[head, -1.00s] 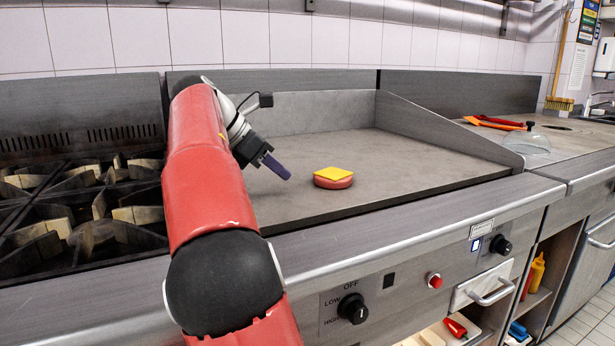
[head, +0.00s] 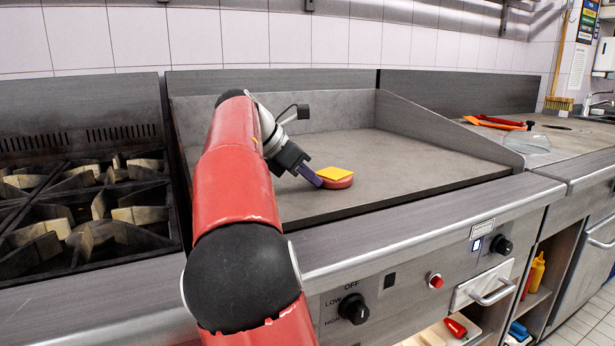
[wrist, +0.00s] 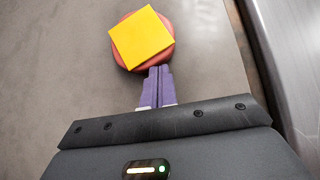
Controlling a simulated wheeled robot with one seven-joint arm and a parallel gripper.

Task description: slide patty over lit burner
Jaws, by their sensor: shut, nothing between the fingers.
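A round reddish patty (head: 340,184) lies flat on the grey griddle (head: 420,165), with a square yellow cheese slice (head: 334,174) on top. My gripper (head: 317,182) is shut and empty, its purple fingers angled down at the patty's left side. In the wrist view the closed fingertips (wrist: 160,69) meet the near rim of the patty (wrist: 124,58), touching it or almost so. The cheese (wrist: 142,38) covers most of the patty. On the front panel, the indicator (head: 476,245) beside the right knob (head: 501,245) is lit; the one (head: 389,281) by the left knob (head: 353,309) is dark.
The griddle right of the patty is bare up to the sloped side wall (head: 455,125). A steel front rail (head: 430,225) runs along the near edge. A burner range (head: 90,215) stands left. Orange utensils (head: 498,122) and a clear dome (head: 528,142) lie on the right counter.

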